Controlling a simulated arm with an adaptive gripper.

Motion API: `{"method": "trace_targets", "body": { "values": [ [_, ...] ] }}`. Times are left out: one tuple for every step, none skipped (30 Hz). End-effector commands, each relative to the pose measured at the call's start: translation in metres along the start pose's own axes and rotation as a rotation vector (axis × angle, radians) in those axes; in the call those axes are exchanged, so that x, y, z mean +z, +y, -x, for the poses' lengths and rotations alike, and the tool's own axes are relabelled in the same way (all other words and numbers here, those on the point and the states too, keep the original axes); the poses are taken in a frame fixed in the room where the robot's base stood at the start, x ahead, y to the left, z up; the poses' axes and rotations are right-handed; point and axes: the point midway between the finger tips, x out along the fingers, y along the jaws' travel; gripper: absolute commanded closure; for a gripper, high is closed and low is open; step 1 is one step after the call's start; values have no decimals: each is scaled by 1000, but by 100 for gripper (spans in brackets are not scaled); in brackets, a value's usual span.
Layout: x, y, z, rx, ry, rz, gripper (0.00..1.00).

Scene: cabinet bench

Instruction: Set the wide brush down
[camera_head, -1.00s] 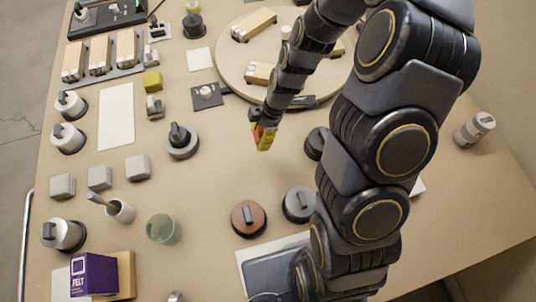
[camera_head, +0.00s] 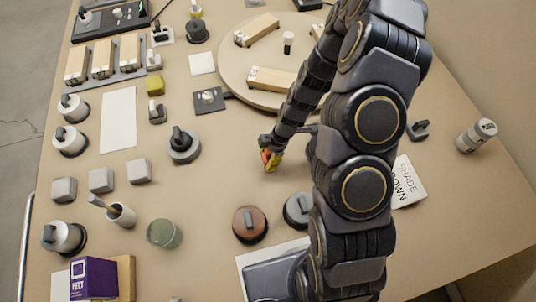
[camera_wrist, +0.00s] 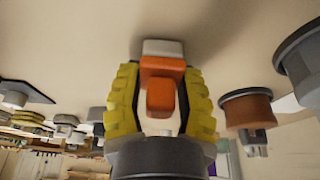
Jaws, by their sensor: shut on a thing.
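My gripper (camera_head: 270,161) is low over the open middle of the bench in the head view, pointing down. In the wrist view my gripper (camera_wrist: 162,100) has its two yellow ribbed pads shut on an orange piece with a pale grey end, which I take to be the wide brush (camera_wrist: 162,68). The grey end points away from my palm, toward the bench top (camera_head: 215,185). I cannot tell whether it touches the surface. In the head view the brush is mostly hidden by the fingers.
A round knob with a grey base (camera_head: 183,145) stands left of my gripper. A brown-topped round block (camera_head: 250,224) and a grey one (camera_head: 299,209) stand below it. A round board (camera_head: 232,75) with wooden blocks lies above. A green glass (camera_head: 163,232) is lower left.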

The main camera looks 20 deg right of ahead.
Motion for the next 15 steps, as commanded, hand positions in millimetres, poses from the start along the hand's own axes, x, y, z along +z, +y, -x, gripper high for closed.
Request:
{"method": "trace_targets", "body": {
  "values": [
    [0,0,0,0,0,0,96],
    [0,0,0,0,0,0,96],
    [0,0,0,0,0,0,96],
    [0,0,0,0,0,0,96],
    [0,0,-1,0,0,0,96],
    [1,0,-2,0,0,-1,96],
    [1,0,-3,0,0,-1,59],
    [1,0,-2,1,0,-1,46],
    [1,0,-2,1,0,-1,40],
    [1,0,-2,1,0,-1,40],
    [1,0,-2,1,0,-1,40],
    [1,0,-2,1,0,-1,40],
    [1,0,-2,1,0,-1,40],
    [1,0,-2,1,0,-1,40],
    [1,0,-2,1,0,-1,40]
  ]
}}
